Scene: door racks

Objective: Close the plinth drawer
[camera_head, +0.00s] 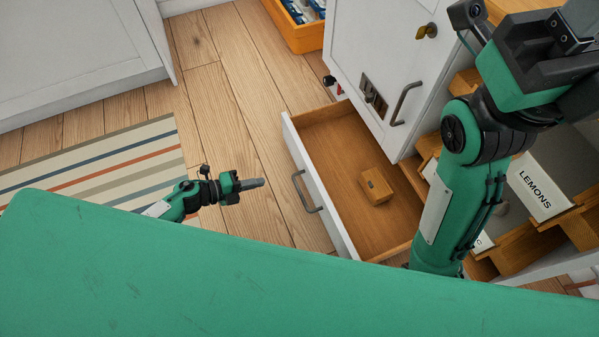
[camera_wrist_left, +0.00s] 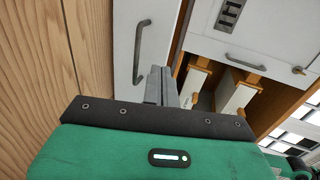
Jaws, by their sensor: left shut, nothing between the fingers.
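The plinth drawer (camera_head: 330,135) is pulled out low over the floor, with a white front (camera_head: 325,201) and a grey bar handle (camera_head: 305,192). A small wooden box (camera_head: 376,186) lies inside it. My left gripper (camera_head: 257,183) is shut and empty. It is to the left of the drawer front and points at it, with a gap to the handle in the head view. In the left wrist view, my fingertips (camera_wrist_left: 163,78) show in front of the white drawer front (camera_wrist_left: 122,45), just right of the handle (camera_wrist_left: 139,50). My right arm crosses the right side; its gripper is out of view.
A white cabinet door (camera_head: 375,50) with a bar handle and a key stands above the drawer. Wooden bins with a LEMONS label (camera_head: 537,190) are at right. A striped rug (camera_head: 100,170) and an orange crate (camera_head: 295,35) lie on the wooden floor.

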